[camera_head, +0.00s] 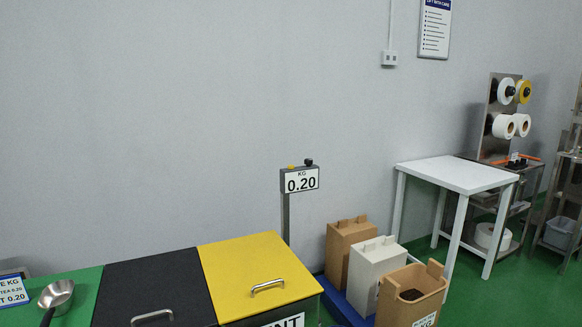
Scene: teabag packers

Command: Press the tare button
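No label on either is readable, so I cannot tell which is the tare button. A blue platform (337,296) lies low beside the post, and several bins stand on or by it. Neither of my grippers is in view.
A yellow-lidded bin (250,265) and a black-lidded bin (150,285) with handles stand in front of the post. A metal scoop (57,295) lies on a green surface at left. Brown, white and tan containers (378,265) stand right. A white table (458,174) is farther right.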

